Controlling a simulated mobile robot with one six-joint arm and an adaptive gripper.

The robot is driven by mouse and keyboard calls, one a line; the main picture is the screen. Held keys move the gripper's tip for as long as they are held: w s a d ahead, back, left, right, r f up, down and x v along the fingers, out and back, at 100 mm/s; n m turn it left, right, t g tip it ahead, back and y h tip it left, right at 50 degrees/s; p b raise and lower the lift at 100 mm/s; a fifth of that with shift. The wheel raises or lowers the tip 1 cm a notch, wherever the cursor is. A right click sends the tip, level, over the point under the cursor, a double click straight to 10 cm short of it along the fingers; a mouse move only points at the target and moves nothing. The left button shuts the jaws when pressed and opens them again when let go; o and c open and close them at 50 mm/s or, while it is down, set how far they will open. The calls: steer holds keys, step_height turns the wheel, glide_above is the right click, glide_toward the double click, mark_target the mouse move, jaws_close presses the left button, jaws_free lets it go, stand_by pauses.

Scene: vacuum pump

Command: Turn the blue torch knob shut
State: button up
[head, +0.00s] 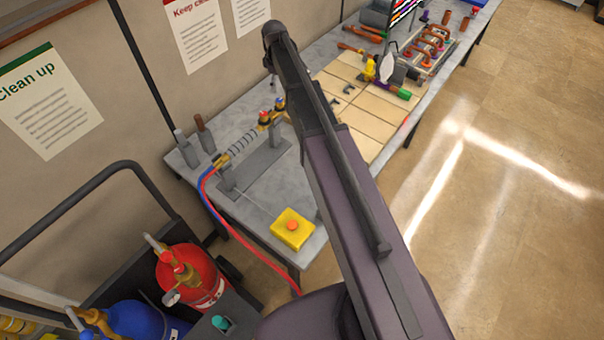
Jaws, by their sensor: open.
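The torch (246,140) lies on a grey stand at the left end of the workbench in the head view. Its small blue knob (279,102) is at the right end of the brass body, close to the left edge of my arm in the picture. A red knob (264,115) sits just left of it. The blue knob's setting is too small to tell. My gripper cannot be made out; my dark arm links cross the middle of the view and hide part of the bench.
A yellow box with an orange button (292,226) sits at the bench's near edge. Red and blue hoses run from the torch toward a red cylinder (188,277) and a blue cylinder (150,322) on a cart. Tan tiles (372,130) and copper-pipe parts (428,45) lie farther right.

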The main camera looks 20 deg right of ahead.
mark_target(280, 103)
steer(key=shift+r+p, duration=2.75)
steer(key=shift+r, duration=0.35)
steer(key=s+f+m+b, duration=0.5)
steer(key=s+f+b, duration=0.6)
steer(key=s, duration=0.3)
steer(key=s+f+m+b, duration=0.5)
steer(key=s+f+b, duration=0.6)
steer(key=s, duration=0.4)
steer(key=shift+f+b, duration=0.3)
steer(key=shift+s, duration=0.1)
